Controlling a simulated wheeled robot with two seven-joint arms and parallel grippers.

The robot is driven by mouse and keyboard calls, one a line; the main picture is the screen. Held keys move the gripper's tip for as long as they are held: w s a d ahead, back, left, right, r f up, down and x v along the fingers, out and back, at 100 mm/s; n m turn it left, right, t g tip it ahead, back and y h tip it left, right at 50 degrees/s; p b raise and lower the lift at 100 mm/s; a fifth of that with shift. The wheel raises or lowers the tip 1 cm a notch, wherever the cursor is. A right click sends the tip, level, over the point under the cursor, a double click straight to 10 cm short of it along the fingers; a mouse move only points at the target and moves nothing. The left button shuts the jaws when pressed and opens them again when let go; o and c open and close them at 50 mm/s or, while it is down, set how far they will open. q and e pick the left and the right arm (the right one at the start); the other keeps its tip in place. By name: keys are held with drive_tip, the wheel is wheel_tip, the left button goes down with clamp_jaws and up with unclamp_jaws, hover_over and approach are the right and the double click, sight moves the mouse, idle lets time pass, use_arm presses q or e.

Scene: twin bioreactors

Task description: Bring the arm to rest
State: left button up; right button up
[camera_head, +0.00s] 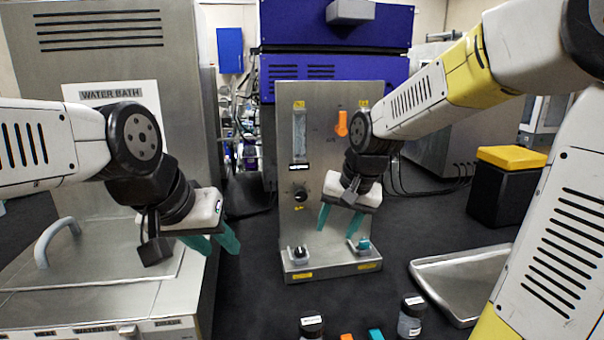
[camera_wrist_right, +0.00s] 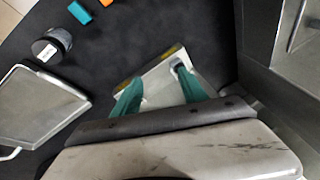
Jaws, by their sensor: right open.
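My right gripper (camera_head: 340,219) hangs in front of the steel control panel (camera_head: 322,150), its teal fingers apart and pointing down, with nothing between them. In the right wrist view the open fingers (camera_wrist_right: 157,95) show above the panel's foot (camera_wrist_right: 158,78). My right arm reaches in from the right side of the head view. My left gripper (camera_head: 213,244) is at the left, beside the water bath (camera_head: 110,270), its teal fingers pointing down and right. Its fingertips look apart and nothing shows between them.
A metal tray (camera_head: 465,282) lies at the right. Bottles (camera_head: 411,316) and small orange and teal blocks (camera_head: 375,334) are at the front edge. A black box with yellow lid (camera_head: 510,157) stands behind.

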drive_tip(key=s+d+r+n+t, duration=0.1)
drive_tip(key=s+d+r, duration=0.2)
drive_tip(key=s, duration=0.4)
drive_tip(key=s+d+r+n+t, duration=0.1)
drive_tip(key=s+d+r, duration=0.1)
drive_tip(key=s, duration=0.6)
drive_tip(key=shift+s+d+r, duration=0.2)
drive_tip(key=shift+d+r, duration=0.2)
drive_tip(key=shift+d, duration=0.35)
